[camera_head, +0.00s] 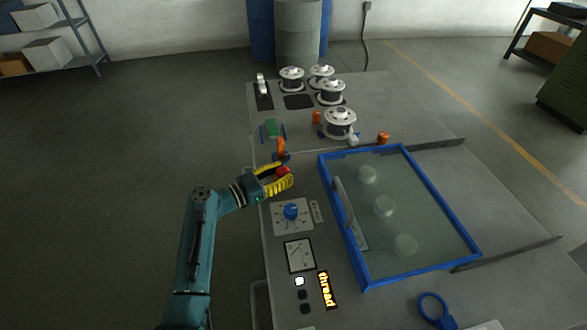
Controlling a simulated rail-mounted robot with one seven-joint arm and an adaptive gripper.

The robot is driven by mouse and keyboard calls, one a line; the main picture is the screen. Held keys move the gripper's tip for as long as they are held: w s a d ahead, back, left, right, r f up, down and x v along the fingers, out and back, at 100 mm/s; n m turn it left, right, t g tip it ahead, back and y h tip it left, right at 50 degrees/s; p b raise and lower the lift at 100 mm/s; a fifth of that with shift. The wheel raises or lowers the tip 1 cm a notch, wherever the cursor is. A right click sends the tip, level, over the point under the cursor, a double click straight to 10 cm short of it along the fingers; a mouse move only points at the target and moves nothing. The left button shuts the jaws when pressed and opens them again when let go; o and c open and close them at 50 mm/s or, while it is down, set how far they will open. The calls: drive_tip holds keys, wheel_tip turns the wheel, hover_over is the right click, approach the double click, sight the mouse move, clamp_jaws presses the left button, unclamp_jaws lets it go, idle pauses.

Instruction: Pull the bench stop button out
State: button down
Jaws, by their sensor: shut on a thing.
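The red stop button (284,171) is on the left part of the grey bench, behind the blue dial. My gripper (285,179) comes in from the left with its yellow fingers around the button. It is shut on the button, and the fingers hide part of it. How far out the button stands cannot be told from this view.
A blue knob (291,211) on a dial plate, a gauge (299,255) and a lit "thread" display (327,290) lie nearer. A blue-framed glass cover (424,188) is to the right. Several spools (339,122) and an orange part (281,146) stand behind.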

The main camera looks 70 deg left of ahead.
drive_tip(key=shift+w+a+r, duration=0.1)
drive_tip(key=shift+r, duration=0.65)
drive_tip(key=c, duration=1)
unclamp_jaws()
drive_tip(key=o, duration=0.3)
drive_tip(key=shift+d, duration=0.2)
drive_tip(key=shift+o, duration=0.5)
drive_tip(key=shift+a+f, duration=0.15)
drive_tip(key=shift+a, duration=0.15)
drive_tip(key=shift+s+d+f, duration=0.2)
drive_tip(key=shift+d+f, duration=0.05)
drive_tip(key=s+d, duration=0.2)
drive_tip(key=s, duration=0.9)
drive_tip(key=shift+s, duration=0.35)
drive_tip(key=shift+r, duration=0.1)
